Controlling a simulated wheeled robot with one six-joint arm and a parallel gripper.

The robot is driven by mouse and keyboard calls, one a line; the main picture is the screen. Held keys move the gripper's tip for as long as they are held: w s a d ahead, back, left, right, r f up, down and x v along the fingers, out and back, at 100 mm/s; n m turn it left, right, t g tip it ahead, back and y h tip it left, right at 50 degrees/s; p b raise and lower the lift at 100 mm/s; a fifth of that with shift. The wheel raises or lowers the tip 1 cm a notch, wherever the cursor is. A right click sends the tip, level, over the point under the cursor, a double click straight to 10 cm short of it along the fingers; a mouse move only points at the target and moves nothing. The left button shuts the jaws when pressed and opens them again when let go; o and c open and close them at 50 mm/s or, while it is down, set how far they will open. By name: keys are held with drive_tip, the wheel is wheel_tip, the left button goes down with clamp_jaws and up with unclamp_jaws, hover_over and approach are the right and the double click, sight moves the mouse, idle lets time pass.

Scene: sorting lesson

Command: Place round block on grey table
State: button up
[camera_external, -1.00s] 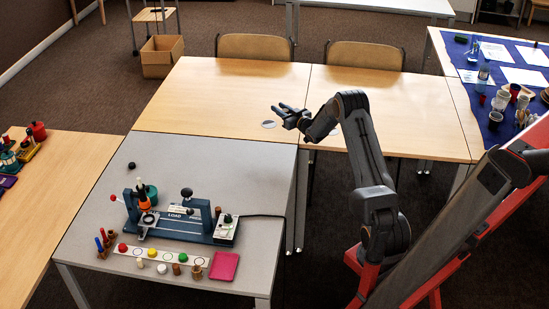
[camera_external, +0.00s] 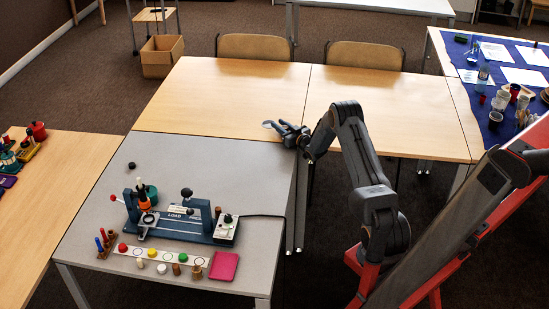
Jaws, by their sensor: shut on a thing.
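My gripper (camera_external: 277,126) is at the near edge of the wooden table, close to the far right corner of the grey table (camera_external: 230,170). It is low and points left. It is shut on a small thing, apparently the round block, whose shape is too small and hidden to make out. The grey table stands at the left, with bare surface along its far side and right.
On the grey table are a blue press device (camera_external: 170,226), a black ball (camera_external: 131,165), a strip with several coloured pieces (camera_external: 188,259), a pink square (camera_external: 223,266) and a peg stand (camera_external: 104,244). A grey disc mark (camera_external: 268,123) lies beside my gripper.

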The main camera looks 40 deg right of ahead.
sight(287, 129)
drive_tip(key=o, duration=1.1)
drive_tip(key=shift+f, duration=0.1)
drive_tip(key=shift+s, duration=0.1)
drive_tip(key=s, duration=0.4)
drive_tip(key=s+r, duration=0.1)
drive_tip(key=s, duration=0.1)
drive_tip(key=shift+s, duration=0.4)
drive_tip(key=shift+o, duration=0.5)
drive_tip(key=shift+s, duration=0.4)
